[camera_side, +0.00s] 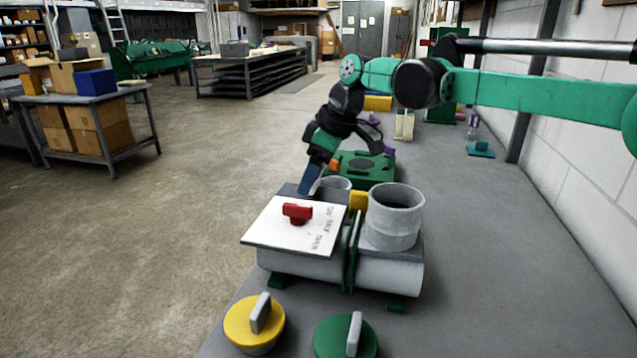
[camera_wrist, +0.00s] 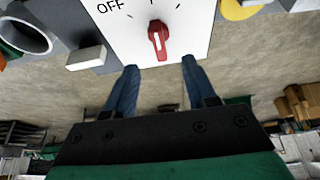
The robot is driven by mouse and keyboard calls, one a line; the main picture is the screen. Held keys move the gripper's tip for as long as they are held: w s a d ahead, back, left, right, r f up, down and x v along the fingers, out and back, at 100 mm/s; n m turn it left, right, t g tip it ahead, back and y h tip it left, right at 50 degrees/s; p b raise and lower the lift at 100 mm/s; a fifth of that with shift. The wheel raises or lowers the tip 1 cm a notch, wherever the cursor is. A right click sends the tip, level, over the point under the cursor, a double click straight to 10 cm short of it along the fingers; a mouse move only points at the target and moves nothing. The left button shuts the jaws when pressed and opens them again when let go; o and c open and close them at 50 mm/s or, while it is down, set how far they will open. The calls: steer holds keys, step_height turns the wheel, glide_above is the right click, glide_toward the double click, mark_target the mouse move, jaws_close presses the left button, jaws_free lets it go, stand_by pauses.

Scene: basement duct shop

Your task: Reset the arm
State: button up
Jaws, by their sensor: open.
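My gripper (camera_side: 310,180) points downward just behind the duct assembly in the side view. In the wrist view its two blue fingers (camera_wrist: 158,72) are spread apart with nothing between them. A white panel (camera_side: 275,235) with dark printing lies on top of the grey duct assembly (camera_side: 390,275). A red knob (camera_side: 298,212) stands on the panel. In the wrist view the knob (camera_wrist: 157,38) is beyond the fingertips and apart from them, near the "OFF" print on the panel (camera_wrist: 190,20). The fingertips appear close to the panel's edge; contact cannot be told.
An open grey collar (camera_side: 395,218) rises from the duct to the right. A yellow cap (camera_side: 240,325) and a green cap (camera_side: 330,338) with grey handles sit in front. A green block (camera_side: 360,172) stands behind. The bench (camera_side: 510,260) is clear at right.

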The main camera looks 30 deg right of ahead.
steer(key=s+d+r+m+t, duration=0.1)
steer(key=s+d+m, duration=0.15)
steer(key=s, duration=0.45)
steer(key=s+d+r+m+t, duration=0.1)
steer(key=s+d+m, duration=0.15)
steer(key=s, duration=0.55)
steer(key=s+d+f+m+t+h, duration=0.2)
steer(key=s+d+f+m+h, duration=0.1)
steer(key=f, duration=0.3)
steer(key=shift+s+d+f+m, duration=0.35)
steer(key=shift+d+m, duration=0.15)
steer(key=shift+d, duration=0.05)
